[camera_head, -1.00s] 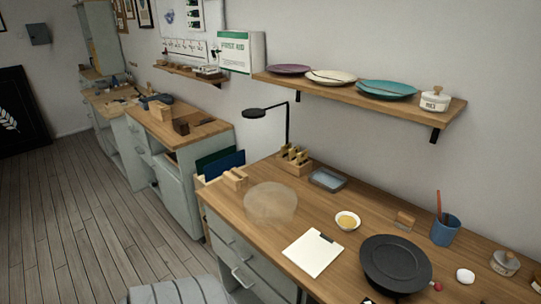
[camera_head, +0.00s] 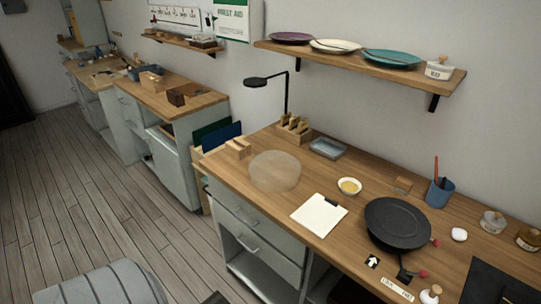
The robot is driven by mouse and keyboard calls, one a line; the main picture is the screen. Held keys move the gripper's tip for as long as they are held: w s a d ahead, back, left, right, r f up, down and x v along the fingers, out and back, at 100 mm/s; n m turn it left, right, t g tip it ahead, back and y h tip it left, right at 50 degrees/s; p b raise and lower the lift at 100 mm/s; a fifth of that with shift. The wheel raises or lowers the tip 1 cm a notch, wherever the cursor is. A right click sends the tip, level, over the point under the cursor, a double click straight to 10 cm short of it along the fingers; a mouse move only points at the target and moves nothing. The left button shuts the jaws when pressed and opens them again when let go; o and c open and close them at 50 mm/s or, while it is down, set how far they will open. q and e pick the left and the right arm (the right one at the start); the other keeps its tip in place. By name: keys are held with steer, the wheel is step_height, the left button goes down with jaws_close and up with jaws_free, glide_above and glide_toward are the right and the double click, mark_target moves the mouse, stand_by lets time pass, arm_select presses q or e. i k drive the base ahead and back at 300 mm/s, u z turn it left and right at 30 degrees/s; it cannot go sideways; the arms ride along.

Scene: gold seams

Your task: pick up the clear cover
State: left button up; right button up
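The clear cover (camera_head: 275,171) is a pale, see-through round dome. It stands on the left part of the wooden workbench (camera_head: 238,183), behind the bench's front edge and above the drawers. Nothing touches it from above. Neither of my grippers shows in the head view.
Close to the cover are a wooden block (camera_head: 238,148), a desk lamp (camera_head: 268,82), a grey tray (camera_head: 328,148), a small yellow-filled bowl (camera_head: 349,187) and a white clipboard (camera_head: 319,214). A black round plate (camera_head: 398,223) lies further right. A shelf (camera_head: 365,70) overhangs the back.

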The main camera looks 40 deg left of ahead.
mark_target(274, 171)
steer(key=i, duration=0.2)
steer(key=u, duration=2.15)
